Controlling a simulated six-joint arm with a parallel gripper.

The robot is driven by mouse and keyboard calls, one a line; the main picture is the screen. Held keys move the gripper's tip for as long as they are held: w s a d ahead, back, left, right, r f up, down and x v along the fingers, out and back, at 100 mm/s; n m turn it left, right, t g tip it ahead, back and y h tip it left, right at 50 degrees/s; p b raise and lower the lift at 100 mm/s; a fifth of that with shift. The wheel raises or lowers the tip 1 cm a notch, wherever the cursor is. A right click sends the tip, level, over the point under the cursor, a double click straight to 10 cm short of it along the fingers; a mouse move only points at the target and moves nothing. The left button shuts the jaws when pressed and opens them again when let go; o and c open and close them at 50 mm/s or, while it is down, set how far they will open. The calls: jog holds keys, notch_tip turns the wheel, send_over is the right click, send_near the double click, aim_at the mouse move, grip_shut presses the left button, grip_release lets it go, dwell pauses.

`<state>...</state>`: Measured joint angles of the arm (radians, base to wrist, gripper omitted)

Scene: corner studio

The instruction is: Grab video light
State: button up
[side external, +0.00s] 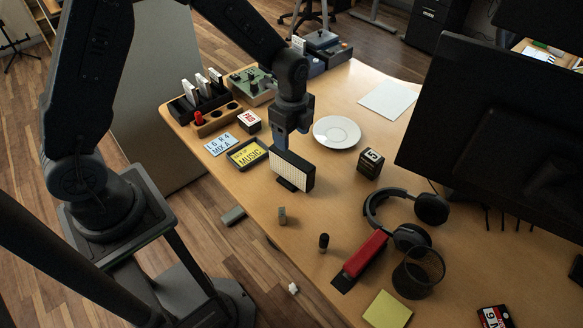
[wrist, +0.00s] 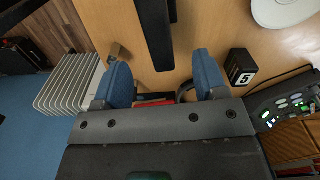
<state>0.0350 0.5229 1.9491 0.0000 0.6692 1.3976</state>
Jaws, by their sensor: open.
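The video light (side external: 292,170) is a small rectangular panel with a pale gridded face and dark frame. It stands upright on a dark foot on the wooden desk. My gripper (side external: 281,140) is directly above the panel's upper left part, pointing down, and its fingertips come close to the top edge. In the wrist view my gripper (wrist: 162,63) has its two blue fingers spread wide, with nothing held. A long black bar, which looks like the light's top edge (wrist: 157,30), reaches into the gap between them. I cannot tell whether the fingers touch it.
A white plate (side external: 337,132) lies right of the light. A yellow "MUSIC" card in a dark tray (side external: 247,154) lies close on the left. Headphones (side external: 404,215) and a red stapler-like object (side external: 365,254) are nearer the front.

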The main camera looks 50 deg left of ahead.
aim_at(292, 165)
notch_tip(292, 165, down, 11)
jog(key=shift+s+d, duration=0.1)
jog(key=shift+s, duration=0.05)
dwell(0.4)
jog(key=shift+f, duration=0.15)
dwell(0.3)
jog(key=c, duration=1.1)
jog(key=shift+c, duration=0.2)
